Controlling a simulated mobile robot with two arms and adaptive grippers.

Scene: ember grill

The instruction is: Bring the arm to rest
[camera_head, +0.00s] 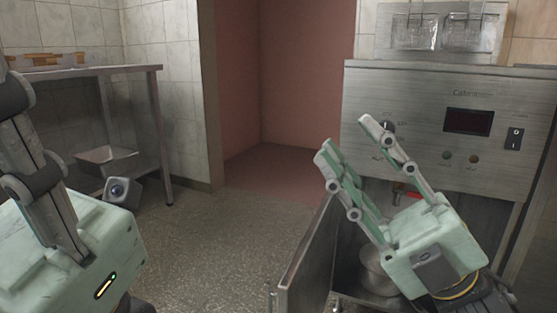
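My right gripper (349,135) is at the right, in front of the steel fryer cabinet (420,100). Its pale green fingers point up and to the left, spread apart with nothing between them. My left gripper (30,130) is partly in view at the left edge, close to the camera. Its fingertips run out of the picture, so its opening is unclear. I see no object held in the visible part of either gripper.
The cabinet door (303,262) stands open below my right gripper, with a metal pot (378,270) inside. Fryer baskets (440,30) are on top. A steel table (110,70) stands at the left, with a tray (107,158) on its lower shelf. The middle floor is clear.

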